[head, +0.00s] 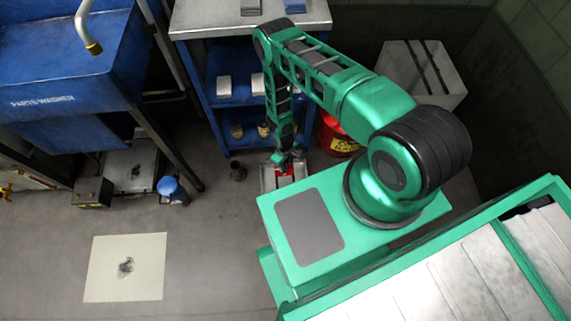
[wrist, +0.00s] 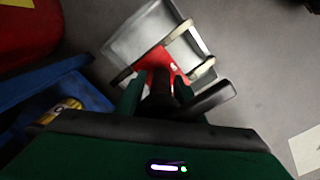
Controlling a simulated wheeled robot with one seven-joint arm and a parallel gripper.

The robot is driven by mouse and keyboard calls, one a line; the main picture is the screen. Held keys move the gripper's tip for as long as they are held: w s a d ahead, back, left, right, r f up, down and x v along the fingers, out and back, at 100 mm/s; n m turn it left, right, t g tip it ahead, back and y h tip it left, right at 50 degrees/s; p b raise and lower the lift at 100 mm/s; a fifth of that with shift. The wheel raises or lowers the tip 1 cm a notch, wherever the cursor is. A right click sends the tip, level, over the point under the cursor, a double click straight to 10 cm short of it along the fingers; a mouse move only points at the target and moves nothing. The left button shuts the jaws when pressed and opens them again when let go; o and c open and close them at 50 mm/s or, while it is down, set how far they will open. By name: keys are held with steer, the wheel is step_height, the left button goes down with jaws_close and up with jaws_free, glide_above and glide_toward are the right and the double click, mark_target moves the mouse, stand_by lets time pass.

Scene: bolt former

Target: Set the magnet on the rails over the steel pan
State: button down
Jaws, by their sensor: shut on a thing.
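My gripper (head: 281,159) is low, at the steel pan (head: 267,182), in the head view. In the wrist view my gripper (wrist: 160,92) is shut on the dark grip of the red magnet (wrist: 158,60). A little red of the magnet (head: 286,171) shows below my gripper in the head view. The steel pan (wrist: 140,38) lies beyond my fingers. Pale rails (wrist: 179,30) show at its right side, next to the magnet. The magnet overlaps the pan in the picture; I cannot tell whether it touches the rails. My fingers hide part of it.
A red can (head: 338,136) stands right of my gripper. A blue shelf unit (head: 213,120) stands behind it. A pale sheet (head: 126,267) with a dark pile lies at front left. Open floor lies between.

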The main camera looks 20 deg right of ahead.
stand_by(0.3)
steer(key=c, duration=1.1)
jaws_free()
steer(key=r, duration=1)
steer(key=shift+a+r, duration=0.2)
steer(key=shift+r, duration=0.15)
steer(key=shift+w, duration=0.1)
